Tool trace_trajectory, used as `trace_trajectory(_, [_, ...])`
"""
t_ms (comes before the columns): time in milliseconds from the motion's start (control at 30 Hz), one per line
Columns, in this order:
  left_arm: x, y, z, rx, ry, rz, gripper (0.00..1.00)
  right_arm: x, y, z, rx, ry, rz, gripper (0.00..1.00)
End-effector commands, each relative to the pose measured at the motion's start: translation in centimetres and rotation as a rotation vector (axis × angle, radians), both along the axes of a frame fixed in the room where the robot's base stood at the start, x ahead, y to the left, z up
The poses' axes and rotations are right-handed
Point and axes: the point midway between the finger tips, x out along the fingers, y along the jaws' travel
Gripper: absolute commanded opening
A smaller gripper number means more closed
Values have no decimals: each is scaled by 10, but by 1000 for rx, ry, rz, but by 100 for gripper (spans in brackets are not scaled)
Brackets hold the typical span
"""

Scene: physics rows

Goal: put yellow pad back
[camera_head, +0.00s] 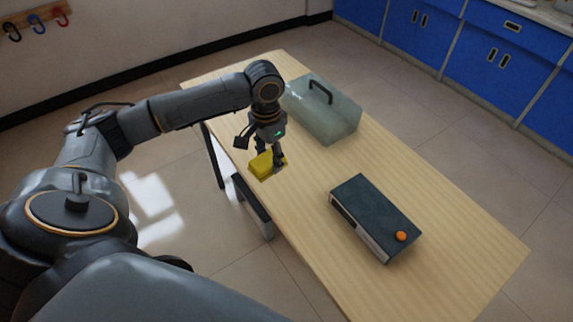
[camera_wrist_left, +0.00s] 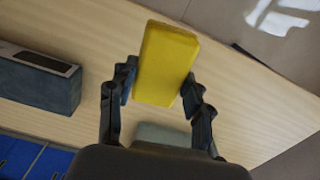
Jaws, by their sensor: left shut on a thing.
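The yellow pad (camera_head: 262,165) is a small block near the table's left edge in the head view. It also shows large in the left wrist view (camera_wrist_left: 165,65), between the two fingers. My left gripper (camera_head: 271,157) is shut on the pad, with one finger on each side of it in the left wrist view (camera_wrist_left: 158,92). A dark patch lies by the pad on the table; I cannot tell whether the pad touches the wood. My right gripper is not in view.
A clear box (camera_head: 335,120) with a black handle stands at the table's far end. A dark box (camera_head: 372,210) with an orange button lies to the right. The wooden table (camera_head: 440,240) is bare around them. Blue cabinets (camera_head: 470,50) stand beyond the floor.

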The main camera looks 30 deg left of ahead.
Motion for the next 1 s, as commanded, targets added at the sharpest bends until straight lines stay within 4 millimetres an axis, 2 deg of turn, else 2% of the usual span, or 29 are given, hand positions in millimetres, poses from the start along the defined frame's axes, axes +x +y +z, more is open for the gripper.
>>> trace_trajectory(67, [21,-5,-9,-2,-1,1,10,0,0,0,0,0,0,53])
trace_trajectory(200, [39,-7,-36,-2,2,1,10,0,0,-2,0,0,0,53])
trace_trajectory(300, [49,-9,-47,-1,0,0,10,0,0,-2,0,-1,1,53])
trace_trajectory(467, [57,-9,-57,0,-1,1,10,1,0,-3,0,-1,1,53])
trace_trajectory(567, [65,-11,-69,-1,1,0,10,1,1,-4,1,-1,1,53])
trace_trajectory(600, [64,-11,-72,-1,3,1,10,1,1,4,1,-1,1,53])
trace_trajectory(700, [64,-11,-85,1,2,1,10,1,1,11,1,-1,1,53])
trace_trajectory(967, [63,-11,-94,1,-1,0,10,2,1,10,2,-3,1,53])
trace_trajectory(1000, [63,-11,-94,1,-1,0,54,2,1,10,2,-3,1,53])
